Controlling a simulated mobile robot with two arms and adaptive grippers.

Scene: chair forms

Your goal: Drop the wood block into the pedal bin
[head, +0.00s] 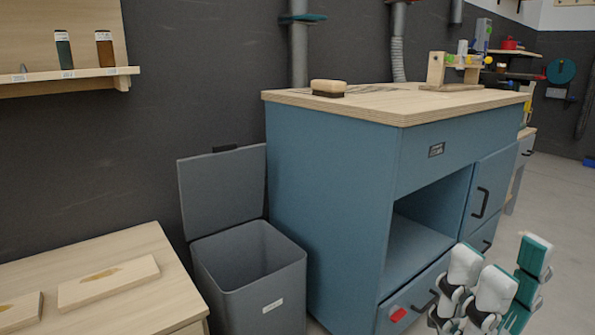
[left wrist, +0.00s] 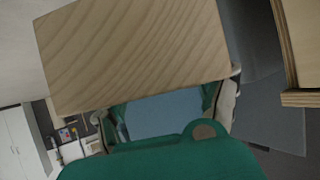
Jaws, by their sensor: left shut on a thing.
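The wood block (left wrist: 135,50) shows large and close in the left wrist view, with pale, curved grain. My left gripper (left wrist: 168,97) is shut on it, with a finger at each side; the block hides part of the fingers. My left gripper is not seen in the head view. The grey pedal bin (head: 232,292) stands on the floor between the low wooden table and the blue cabinet. Its lid (head: 223,190) is up and its inside looks empty as far as it shows. My right gripper (head: 505,275) is open and empty at the lower right.
The blue workbench cabinet (head: 330,190) stands right of the bin, with a brush (head: 328,88) on its top. The low wooden table (head: 110,255) at left carries pale boards (head: 108,282). A wall shelf (head: 65,82) holds two bottles. Open floor lies at the right.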

